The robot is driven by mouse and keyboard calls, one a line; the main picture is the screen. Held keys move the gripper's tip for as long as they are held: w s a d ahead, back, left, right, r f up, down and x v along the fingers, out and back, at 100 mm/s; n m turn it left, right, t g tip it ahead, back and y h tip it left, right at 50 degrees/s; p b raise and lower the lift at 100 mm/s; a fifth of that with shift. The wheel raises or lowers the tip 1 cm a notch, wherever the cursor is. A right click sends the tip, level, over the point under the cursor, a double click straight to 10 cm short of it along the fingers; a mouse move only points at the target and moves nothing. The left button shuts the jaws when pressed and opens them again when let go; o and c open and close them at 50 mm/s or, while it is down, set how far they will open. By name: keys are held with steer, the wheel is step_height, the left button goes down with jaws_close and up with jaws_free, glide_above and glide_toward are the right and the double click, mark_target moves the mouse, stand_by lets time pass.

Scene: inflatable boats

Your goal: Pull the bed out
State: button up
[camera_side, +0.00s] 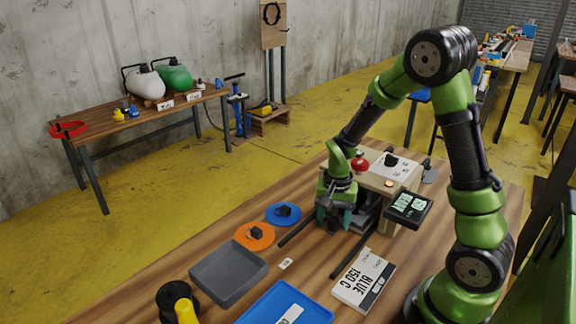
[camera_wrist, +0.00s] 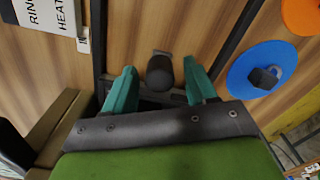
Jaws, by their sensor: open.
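The press-like machine (camera_side: 402,172) stands on the wooden bench, with a light top, a red knob and a black knob. Two dark rails run out from its front, one on the left (camera_side: 297,233) and one on the right (camera_side: 352,262). The bed seems to be the grey part (camera_side: 369,212) low inside the machine, largely hidden by my gripper. My gripper (camera_side: 335,219) points down at the machine's front between the rails. In the wrist view its teal fingers (camera_wrist: 161,88) are apart, with a dark rounded knob (camera_wrist: 160,72) between them. I cannot tell whether they touch it.
A display box (camera_side: 408,207) is at the machine's right. The wood between the rails in front looks clear.

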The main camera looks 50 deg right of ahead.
jaws_close()
steer(key=a, duration=1.5)
steer(key=shift+a, duration=0.3)
steer(key=shift+a+r, duration=0.1)
steer(key=shift+c, duration=1.7)
jaws_free()
steer(key=o, duration=0.3)
steer(key=shift+o, duration=0.2)
